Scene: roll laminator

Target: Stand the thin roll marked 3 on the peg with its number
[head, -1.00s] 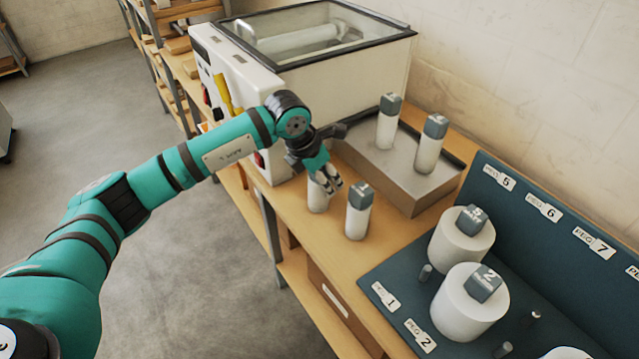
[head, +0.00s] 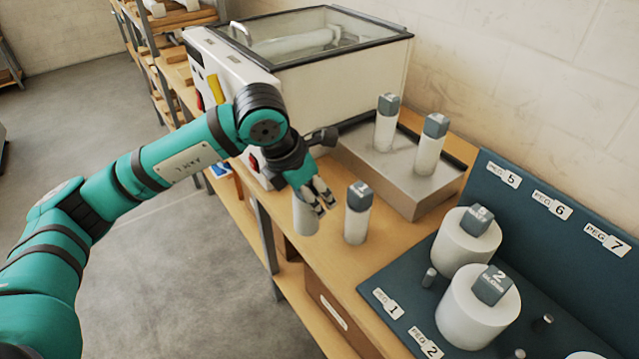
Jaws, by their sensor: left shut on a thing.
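My left gripper (head: 318,195) is shut on the top of a thin white roll (head: 306,217) near the bench's front edge. The fingers hide this roll's cap, so its number cannot be read. Another thin roll (head: 357,222) with a grey cap stands upright just right of it; its mark is too small to read surely. Two more thin capped rolls, one behind (head: 386,130) and one nearer (head: 428,155), stand on a grey metal box. The dark peg board (head: 385,277) is at the right. Labels for pegs 1, 2, 5, 6 and 7 show; no peg 3 label is in view. My right gripper is not in view.
Two thick rolls, one behind (head: 462,247) and one in front (head: 470,315), stand on the board. Short bare pegs (head: 429,279) show beside them. The laminator (head: 340,80) stands behind my left arm. The metal box (head: 400,180) rises above the wooden bench (head: 335,265).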

